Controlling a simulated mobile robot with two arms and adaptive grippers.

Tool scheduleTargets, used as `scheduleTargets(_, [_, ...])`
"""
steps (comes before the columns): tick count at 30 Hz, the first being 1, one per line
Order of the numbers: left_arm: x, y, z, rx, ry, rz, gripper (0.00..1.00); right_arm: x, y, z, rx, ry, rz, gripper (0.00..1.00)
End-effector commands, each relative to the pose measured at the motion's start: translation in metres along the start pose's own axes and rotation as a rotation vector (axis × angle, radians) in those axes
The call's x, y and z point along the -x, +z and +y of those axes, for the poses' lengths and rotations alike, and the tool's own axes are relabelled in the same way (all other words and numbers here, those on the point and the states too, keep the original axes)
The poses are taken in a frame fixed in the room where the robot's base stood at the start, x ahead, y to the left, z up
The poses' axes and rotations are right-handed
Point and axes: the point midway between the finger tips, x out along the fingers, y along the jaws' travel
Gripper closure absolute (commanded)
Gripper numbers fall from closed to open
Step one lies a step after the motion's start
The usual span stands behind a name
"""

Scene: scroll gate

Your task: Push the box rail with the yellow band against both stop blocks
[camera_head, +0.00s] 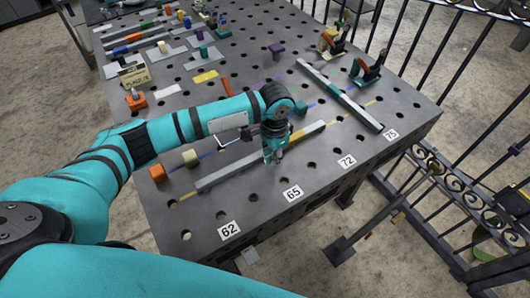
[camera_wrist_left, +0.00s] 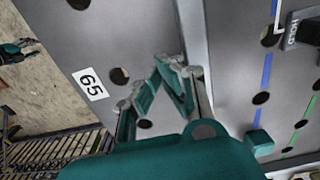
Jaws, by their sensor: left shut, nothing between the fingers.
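The grey box rail (camera_head: 250,160) lies slanted on the dark perforated table, with a yellow band (camera_head: 311,129) near its far right end. My left gripper (camera_head: 272,160) is shut and empty, low at the rail's near side. In the left wrist view, its fingertips (camera_wrist_left: 170,65) are close beside the rail (camera_wrist_left: 194,35); I cannot tell whether they touch. A teal block (camera_head: 301,107) and a cream block (camera_head: 190,157) stand beyond the rail, with gaps. I cannot tell for certain which blocks are the stops. My right gripper is not identifiable.
A second rail with a green band (camera_head: 345,98) lies to the right. An orange block (camera_head: 157,173) stands by the left edge. Clamps (camera_head: 369,66) stand at the far right. The near table strip with the 65 label (camera_head: 293,193) is clear. Metal railings border the right.

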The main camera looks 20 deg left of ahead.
Motion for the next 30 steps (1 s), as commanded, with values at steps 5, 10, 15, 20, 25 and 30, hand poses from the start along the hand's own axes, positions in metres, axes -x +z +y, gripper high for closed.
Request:
scheduleTargets(5, [-0.002,0.000,0.000,0.000,0.000,0.000,1.00,-0.001,0.000,0.000,0.000,0.000,0.000,0.60])
scheduleTargets(10, [-0.006,0.000,0.000,0.000,0.001,0.000,1.00,-0.002,0.000,0.000,0.000,0.000,0.000,0.60])
scheduleTargets(15, [-0.010,0.000,0.000,0.000,0.001,0.000,1.00,-0.003,0.000,0.000,0.000,0.000,0.000,0.60])
scheduleTargets(20, [-0.015,0.000,0.000,0.000,0.001,-0.001,1.00,-0.004,0.000,0.000,0.000,0.000,0.000,0.60])
scheduleTargets(25, [-0.019,0.000,0.000,0.000,0.000,0.000,1.00,-0.006,0.000,0.000,0.001,0.000,0.000,0.60])
scheduleTargets(30, [-0.023,0.000,0.000,0.001,0.000,0.000,1.00,-0.007,0.000,0.000,0.001,0.001,0.000,0.60])
